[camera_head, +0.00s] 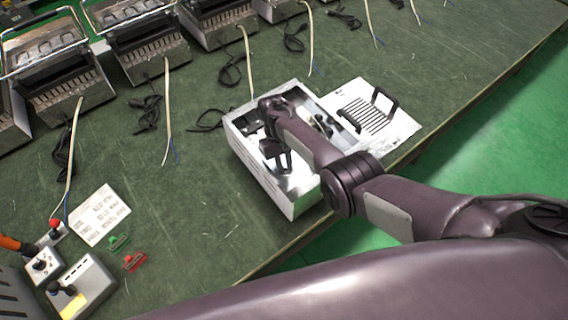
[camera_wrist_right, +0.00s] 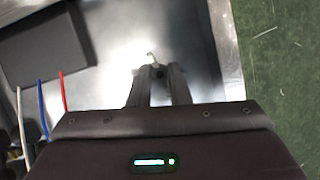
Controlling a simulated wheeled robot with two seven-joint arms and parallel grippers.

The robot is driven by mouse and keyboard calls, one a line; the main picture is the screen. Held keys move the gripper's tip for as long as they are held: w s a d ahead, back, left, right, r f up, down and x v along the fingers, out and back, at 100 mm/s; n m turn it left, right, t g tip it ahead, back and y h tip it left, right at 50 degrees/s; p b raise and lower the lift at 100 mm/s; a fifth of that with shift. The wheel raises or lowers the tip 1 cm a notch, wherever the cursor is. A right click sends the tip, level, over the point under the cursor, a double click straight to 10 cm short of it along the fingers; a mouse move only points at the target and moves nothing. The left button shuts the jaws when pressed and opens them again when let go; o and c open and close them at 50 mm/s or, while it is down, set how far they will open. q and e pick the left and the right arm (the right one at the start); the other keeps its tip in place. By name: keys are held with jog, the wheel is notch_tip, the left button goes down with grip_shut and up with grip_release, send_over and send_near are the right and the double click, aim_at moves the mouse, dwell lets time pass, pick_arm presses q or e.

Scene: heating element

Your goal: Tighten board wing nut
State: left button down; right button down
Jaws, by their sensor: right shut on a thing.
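An open white metal box (camera_head: 295,205) stands near the table's front edge, and my right arm reaches over it. My right gripper (camera_head: 285,164) points down inside the box. In the right wrist view its two fingers (camera_wrist_right: 159,72) are close together over the bright metal floor. They are shut on a small part at their tips, and a pale metal bit (camera_wrist_right: 152,58) sticks out just beyond them. It appears to be the wing nut, but the fingers hide most of it. My left gripper is out of view.
A dark block (camera_wrist_right: 45,45) and white, blue and red wires (camera_wrist_right: 62,92) lie left of the fingers in the wrist view. A white panel with a black handle (camera_head: 372,118) lies right of the box. Several heaters (camera_head: 145,45) and cables line the back.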

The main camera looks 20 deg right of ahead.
jog(key=shift+d+m+y+p, duration=0.15)
jog(key=shift+m+y, duration=0.3)
jog(key=shift+m, duration=0.65)
jog(key=shift+a+m+y+p, duration=0.15)
jog(key=shift+m+y, duration=0.3)
jog(key=shift+m, duration=0.65)
jog(key=shift+d, duration=0.15)
jog(key=c, duration=1.3)
grip_release()
jog(key=shift+c, duration=0.2)
jog(key=p+v, duration=0.3)
jog(key=v, duration=0.4)
jog(key=shift+r, duration=0.4)
jog(key=shift+w+d, duration=0.1)
